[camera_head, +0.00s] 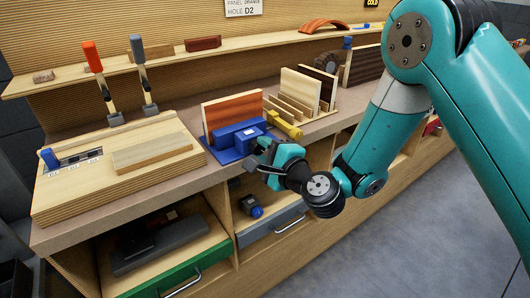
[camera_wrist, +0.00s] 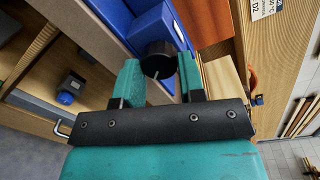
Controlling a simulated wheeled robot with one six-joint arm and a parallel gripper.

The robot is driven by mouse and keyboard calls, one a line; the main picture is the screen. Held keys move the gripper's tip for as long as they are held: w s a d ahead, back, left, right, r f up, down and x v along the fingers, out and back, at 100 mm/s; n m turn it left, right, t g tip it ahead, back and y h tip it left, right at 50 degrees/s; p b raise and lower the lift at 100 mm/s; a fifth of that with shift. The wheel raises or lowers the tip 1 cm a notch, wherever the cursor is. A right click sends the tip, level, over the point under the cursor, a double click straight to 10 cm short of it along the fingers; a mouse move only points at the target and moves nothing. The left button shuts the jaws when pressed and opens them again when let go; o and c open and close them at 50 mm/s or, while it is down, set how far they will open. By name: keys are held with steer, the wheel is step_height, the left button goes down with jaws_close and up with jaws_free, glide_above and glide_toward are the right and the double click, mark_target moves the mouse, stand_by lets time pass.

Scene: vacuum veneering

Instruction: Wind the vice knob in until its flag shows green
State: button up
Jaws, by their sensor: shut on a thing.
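The blue vice (camera_head: 228,141) stands at the front edge of the bench, with a red-orange panel (camera_head: 232,108) upright behind its blue block. In the wrist view the vice (camera_wrist: 108,14) fills the top middle. Its dark round knob (camera_wrist: 158,62) sits between the two teal fingers of my gripper (camera_wrist: 161,77). My gripper is shut on the knob, reaching it from the front. In the head view my gripper (camera_head: 264,153) hides the knob. I cannot make out a flag or its colour in either view.
A wooden rack (camera_head: 296,105) with upright panels and a yellow cylinder (camera_head: 284,124) stand right of the vice. A wooden board with two upright levers (camera_head: 95,58) is to the left. A blue-capped item (camera_head: 251,206) lies on the shelf below, above a grey drawer (camera_head: 272,231).

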steer(key=shift+m, duration=1.9)
steer(key=o, duration=0.9)
steer(key=shift+b, duration=0.3)
